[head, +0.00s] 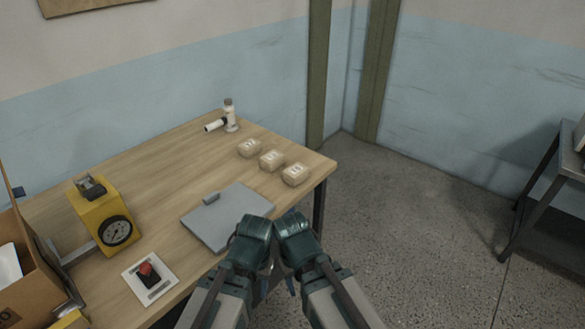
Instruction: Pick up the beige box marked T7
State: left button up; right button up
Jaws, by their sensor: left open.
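Three small beige boxes stand in a slanting row near the table's far right corner: one at the back left (249,148), one in the middle (271,161) and one nearest the right edge (295,174). Each has a pale mark on top, too small to read, so I cannot tell which is T7. My left gripper (270,268) is low at the bottom centre, partly hidden between my arms, open and well short of the boxes. My right arm is beside it; its gripper's fingers do not show.
A cardboard box (30,265) stands at left. Floor (410,220) is clear to the right, before a dark side table (550,180).

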aim_at(250, 147)
jog(key=u, duration=0.15)
jog(key=i+l, duration=0.2)
jog(key=l, duration=0.15)
jog(key=i+l, duration=0.15)
jog(key=l, duration=0.15)
jog(key=i+l+u, duration=0.1)
jog(key=l, duration=0.25)
jog(key=i+l, duration=0.25)
jog(key=i+l+u, duration=0.1)
jog(key=l, duration=0.35)
jog(key=i+l, duration=0.4)
jog(key=l, duration=0.3)
jog(key=i+l+u, duration=0.1)
jog(key=l, duration=0.25)
